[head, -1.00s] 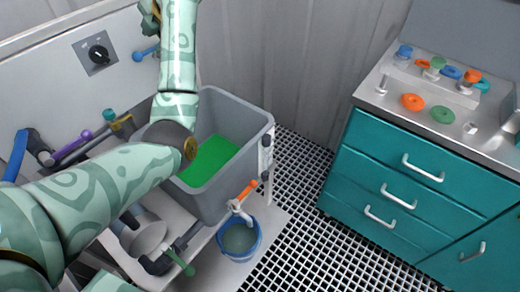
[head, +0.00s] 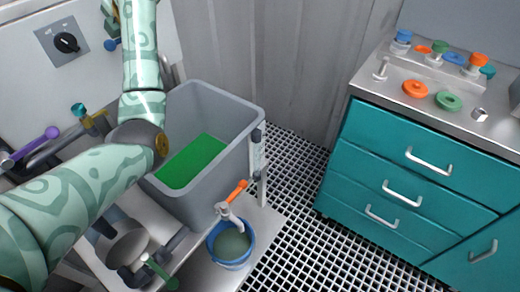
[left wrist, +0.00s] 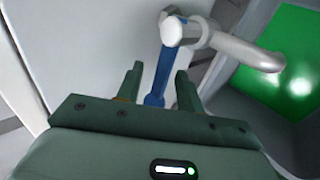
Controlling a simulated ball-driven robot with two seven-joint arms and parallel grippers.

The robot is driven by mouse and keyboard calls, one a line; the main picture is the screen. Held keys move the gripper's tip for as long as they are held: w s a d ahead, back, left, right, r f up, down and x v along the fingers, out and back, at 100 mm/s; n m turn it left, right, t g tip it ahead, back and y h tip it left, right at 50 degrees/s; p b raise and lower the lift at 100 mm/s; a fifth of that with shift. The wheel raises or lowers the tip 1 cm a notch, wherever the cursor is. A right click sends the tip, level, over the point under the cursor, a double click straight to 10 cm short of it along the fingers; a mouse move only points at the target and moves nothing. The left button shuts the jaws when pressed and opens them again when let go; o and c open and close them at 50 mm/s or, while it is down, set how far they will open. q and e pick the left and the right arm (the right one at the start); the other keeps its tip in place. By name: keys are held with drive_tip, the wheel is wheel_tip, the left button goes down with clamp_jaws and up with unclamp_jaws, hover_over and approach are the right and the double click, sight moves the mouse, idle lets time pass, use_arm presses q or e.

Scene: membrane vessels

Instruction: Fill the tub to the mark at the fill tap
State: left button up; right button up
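The grey tub (head: 247,118) stands at centre left in the head view, with bright green liquid (head: 195,160) inside. The green liquid also shows in the left wrist view (left wrist: 290,70). I cannot make out a fill mark. The fill tap is a pale metal spout (left wrist: 235,48) reaching over the tub, with a blue lever (left wrist: 158,80). A bit of the blue lever shows in the head view (head: 111,45). My left gripper (left wrist: 158,78) is open, its fingers on either side of the lever; contact cannot be told. My right gripper is not in view.
A black knob (head: 66,42) sits on the back panel. An orange-handled drain valve (head: 237,190) hangs over a blue bucket (head: 232,262). A teal drawer cabinet (head: 400,180) with several coloured valve parts stands right. Grated floor lies between.

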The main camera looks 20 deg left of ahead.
use_arm(q)
clamp_jaws()
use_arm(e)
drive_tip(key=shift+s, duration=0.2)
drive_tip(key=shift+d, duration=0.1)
